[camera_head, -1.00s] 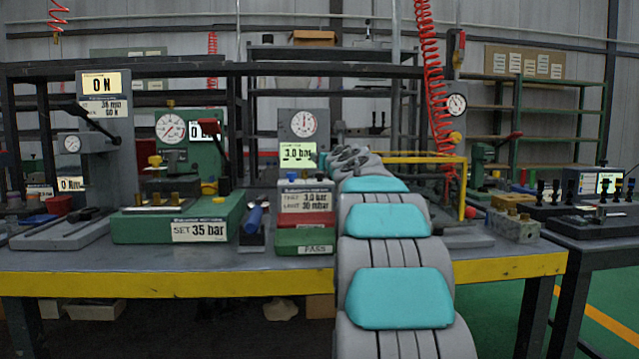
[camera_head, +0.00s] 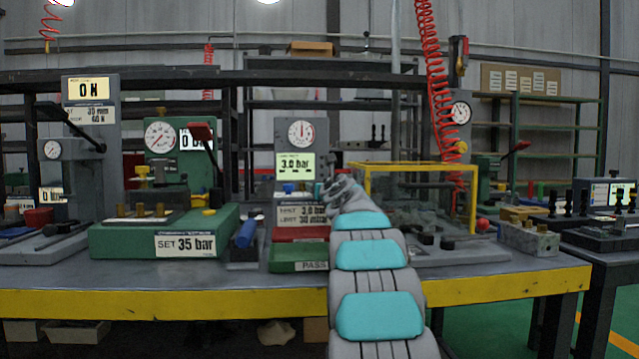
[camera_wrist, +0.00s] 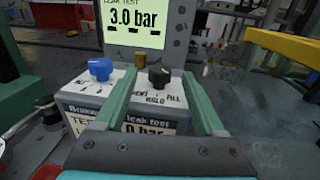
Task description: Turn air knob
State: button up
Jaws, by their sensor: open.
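The leak test unit (camera_head: 298,214) stands at the middle of the bench under a green display (camera_head: 295,165) reading 3.0 bar. In the wrist view its top carries a black knob (camera_wrist: 159,76) marked VENT, HOLD and FILL, and a blue knob (camera_wrist: 100,69) to its left. I cannot tell which is named the air knob. A small brass fitting (camera_wrist: 140,58) stands behind them. My gripper (camera_wrist: 159,80) is open, its two green fingers either side of the black knob in the picture; contact is not clear. In the head view my arm partly hides the unit.
A yellow-framed clear guard (camera_head: 418,168) stands close to the right of my arm. A green fixture (camera_head: 165,235) marked SET 35 bar and a blue-handled tool (camera_head: 245,234) are to the left. A green PASS tray (camera_head: 297,259) lies in front of the unit.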

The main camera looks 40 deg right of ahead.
jog(key=shift+p+x, duration=0.45)
jog(key=shift+x, duration=0.8)
grip_shut()
